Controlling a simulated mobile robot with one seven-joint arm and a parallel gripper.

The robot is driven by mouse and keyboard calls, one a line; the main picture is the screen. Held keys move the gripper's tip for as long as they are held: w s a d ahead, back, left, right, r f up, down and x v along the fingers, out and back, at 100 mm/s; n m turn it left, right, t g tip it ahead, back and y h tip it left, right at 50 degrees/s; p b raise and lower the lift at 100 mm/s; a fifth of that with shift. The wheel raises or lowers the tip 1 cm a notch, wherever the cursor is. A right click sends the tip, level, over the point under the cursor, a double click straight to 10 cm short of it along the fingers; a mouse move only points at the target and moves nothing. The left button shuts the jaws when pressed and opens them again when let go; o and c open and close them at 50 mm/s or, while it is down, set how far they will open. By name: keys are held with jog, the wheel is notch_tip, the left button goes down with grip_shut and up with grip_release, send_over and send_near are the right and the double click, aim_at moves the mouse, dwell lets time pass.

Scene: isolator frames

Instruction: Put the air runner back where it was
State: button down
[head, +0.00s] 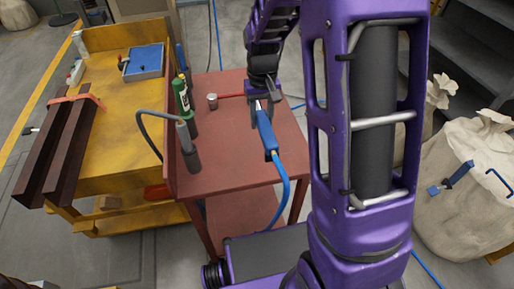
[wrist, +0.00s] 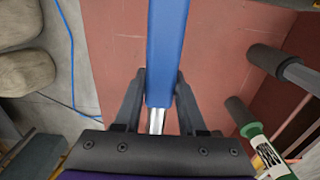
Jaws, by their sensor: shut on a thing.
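The air runner (head: 266,132) is a blue, elongated tool with a blue hose (head: 278,185) running down from its near end. My gripper (head: 262,104) is shut on it over the red cart. In the wrist view my gripper (wrist: 162,85) has a finger on each side of the blue body (wrist: 167,50), with a silver metal end showing between the fingers. Whether the tool touches the cart top is hard to tell. The red cart top (head: 225,145) lies below it.
A small metal cup (head: 212,101) and a red rod (head: 232,95) are at the back. A yellow bench (head: 120,115) adjoins on the left; sacks (head: 465,180) stand right.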

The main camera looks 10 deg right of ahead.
jog(key=shift+w+a+f+b, duration=0.1)
jog(key=shift+f+b, duration=0.2)
jog(key=shift+f, duration=2)
jog(key=shift+w+a+f+b, duration=0.1)
jog(key=shift+f+b, duration=0.2)
jog(key=shift+f, duration=2)
jog(key=shift+f, duration=0.2)
jog(key=shift+c, duration=2.4)
grip_release()
jog(key=shift+s, duration=0.1)
jog(key=shift+r, duration=0.1)
notch_tip(320, 180, up, 12)
jog(key=shift+r+p, duration=0.1)
jog(key=shift+p, duration=0.75)
jog(key=shift+d, duration=0.15)
